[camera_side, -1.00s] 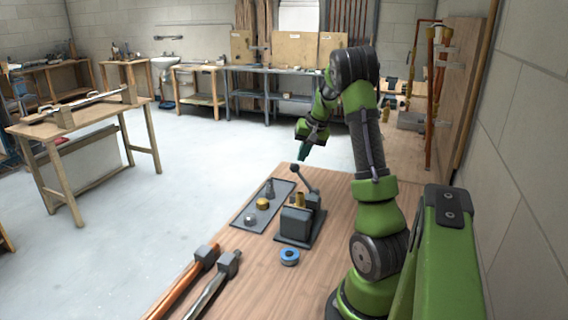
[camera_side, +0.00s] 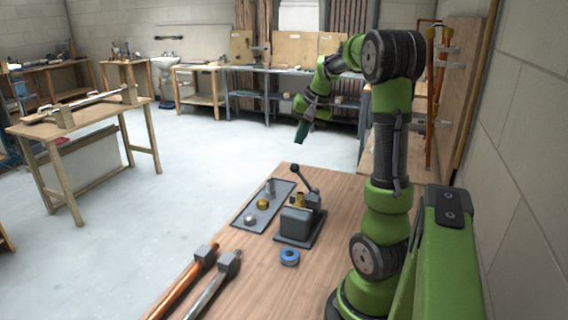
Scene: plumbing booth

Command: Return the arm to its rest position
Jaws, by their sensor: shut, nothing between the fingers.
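My gripper (camera_side: 301,133) hangs from the raised green arm, pointing down and a little left. It is above the far end of the wooden workbench (camera_side: 262,282), well clear of everything on it. Its fingers are small in this view; they look shut and hold nothing. My arm stands upright at the bench's right side, with the elbow high and the forearm reaching left and away.
On the bench are a grey vise-like device (camera_side: 300,222) with a raised lever, a dark tray (camera_side: 262,207) with small fittings, a blue ring (camera_side: 289,256) and two pipes (camera_side: 207,284). A wall panel with copper pipes (camera_side: 437,95) stands behind my arm at right.

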